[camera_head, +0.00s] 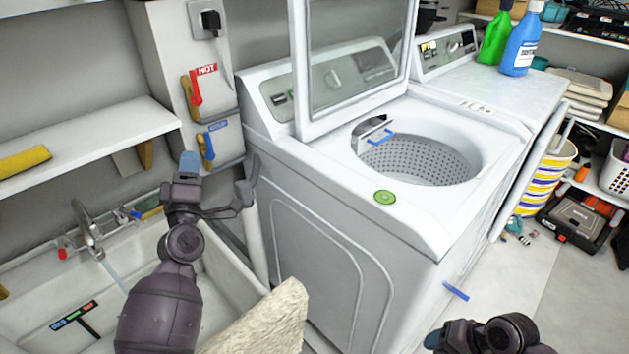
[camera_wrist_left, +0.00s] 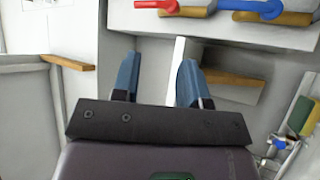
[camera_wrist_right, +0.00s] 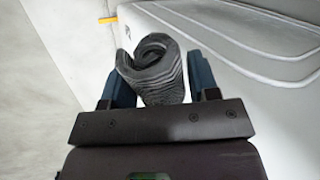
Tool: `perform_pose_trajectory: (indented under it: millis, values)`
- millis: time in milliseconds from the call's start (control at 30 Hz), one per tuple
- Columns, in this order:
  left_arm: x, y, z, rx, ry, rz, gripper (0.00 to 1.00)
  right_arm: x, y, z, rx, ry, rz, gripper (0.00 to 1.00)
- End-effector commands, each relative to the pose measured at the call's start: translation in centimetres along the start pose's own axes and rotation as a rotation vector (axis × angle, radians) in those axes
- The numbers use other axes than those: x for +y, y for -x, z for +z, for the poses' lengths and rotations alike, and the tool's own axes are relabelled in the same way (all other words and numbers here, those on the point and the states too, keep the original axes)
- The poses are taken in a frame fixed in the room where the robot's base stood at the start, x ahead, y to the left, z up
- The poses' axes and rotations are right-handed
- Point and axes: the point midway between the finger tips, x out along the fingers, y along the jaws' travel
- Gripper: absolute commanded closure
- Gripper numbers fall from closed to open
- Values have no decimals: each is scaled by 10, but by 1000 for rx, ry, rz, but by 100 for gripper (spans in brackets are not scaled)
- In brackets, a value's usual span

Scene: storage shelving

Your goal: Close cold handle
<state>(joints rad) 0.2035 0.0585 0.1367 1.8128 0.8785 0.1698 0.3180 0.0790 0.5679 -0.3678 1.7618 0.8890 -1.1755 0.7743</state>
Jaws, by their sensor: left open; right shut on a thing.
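The cold handle (camera_head: 208,147) is a blue lever below a blue label on the wall box, beneath the red hot handle (camera_head: 195,88). In the left wrist view the blue handle (camera_wrist_left: 255,8) is at the top edge, right of the red one (camera_wrist_left: 160,5). My left gripper (camera_head: 219,172) is open and empty, in front of the lower part of the wall box and apart from the blue lever. My right gripper (camera_wrist_right: 155,82) is shut on a rolled grey striped cloth (camera_wrist_right: 152,72). The cloth is hidden in the head view.
A sink (camera_head: 225,262) with a running tap (camera_head: 88,232) lies below my left arm. A washing machine (camera_head: 315,225) with its lid up stands right of the wall box. A white shelf (camera_head: 85,148) is at left. Open floor (camera_head: 530,290) is at lower right.

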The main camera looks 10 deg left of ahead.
Motion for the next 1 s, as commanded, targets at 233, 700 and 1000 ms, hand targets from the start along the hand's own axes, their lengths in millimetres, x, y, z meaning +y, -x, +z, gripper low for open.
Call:
perform_pose_trajectory:
  millis: [233, 700, 1000]
  values:
    - [-25, -24, -34, 279, 463, 19, 60, 49, -56, 7, 44, -120, 16, 73]
    - [-118, -8, -79, 917, 1305, 22, 60, 117, -119, 8, 136, -326, 39, 73]
    - [-174, 33, -74, 1372, 1678, 56, 60, 136, -134, -4, 182, -449, 50, 73]
